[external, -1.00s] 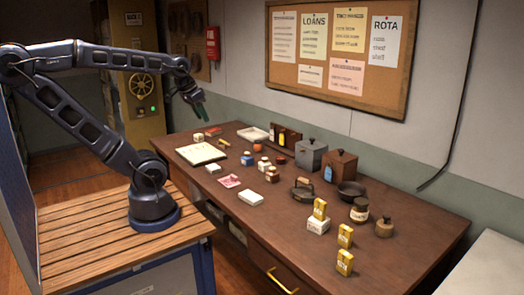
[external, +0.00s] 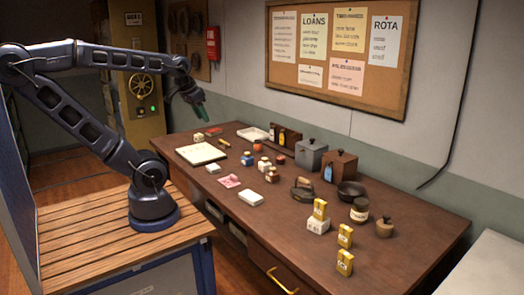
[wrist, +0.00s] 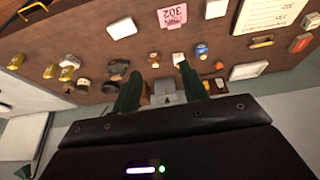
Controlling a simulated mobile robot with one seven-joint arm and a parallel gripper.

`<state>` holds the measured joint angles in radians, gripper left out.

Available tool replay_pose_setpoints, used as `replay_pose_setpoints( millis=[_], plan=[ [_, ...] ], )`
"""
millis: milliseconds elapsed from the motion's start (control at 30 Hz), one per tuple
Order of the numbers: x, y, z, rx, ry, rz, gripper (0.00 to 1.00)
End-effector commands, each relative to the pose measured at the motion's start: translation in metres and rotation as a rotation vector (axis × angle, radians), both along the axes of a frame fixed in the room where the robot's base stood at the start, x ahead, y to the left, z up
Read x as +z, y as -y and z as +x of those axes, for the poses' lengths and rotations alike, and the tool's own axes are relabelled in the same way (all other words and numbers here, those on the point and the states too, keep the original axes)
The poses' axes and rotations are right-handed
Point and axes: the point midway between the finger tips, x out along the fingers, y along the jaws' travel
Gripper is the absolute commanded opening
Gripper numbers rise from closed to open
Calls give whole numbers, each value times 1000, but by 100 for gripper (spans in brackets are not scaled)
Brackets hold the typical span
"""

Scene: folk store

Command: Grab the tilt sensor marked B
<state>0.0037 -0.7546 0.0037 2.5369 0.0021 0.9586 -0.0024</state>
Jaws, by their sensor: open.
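Several small yellow blocks with pale labels, which look like the sensors, are at the near right of the desk. A second yellow block (external: 345,236) and a third yellow block (external: 344,262) stand on the desk top. Their letters are too small to read, so I cannot tell which is B. In the wrist view a yellow block (wrist: 16,62) shows at the far left. My gripper (external: 199,108) is open and empty, high above the far end of the desk, well away from the blocks; its fingers show in the wrist view (wrist: 160,88).
A notebook (external: 201,153) lies at the far left. The desk's front middle is fairly clear.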

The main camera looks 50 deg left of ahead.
Motion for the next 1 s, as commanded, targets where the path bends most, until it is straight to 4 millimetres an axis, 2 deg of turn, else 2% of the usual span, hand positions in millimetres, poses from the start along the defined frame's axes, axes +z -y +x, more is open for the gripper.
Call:
replay_pose_setpoints(
  millis=[167, 367, 667, 1000],
  plan=[
    [2, 5, 8, 14, -3, -18, 44],
    [6, 38, 47, 104, -26, -117, 44],
    [2, 116, 112, 296, -98, -291, 44],
    [-23, 227, 167, 536, -219, -453, 44]
  ],
)
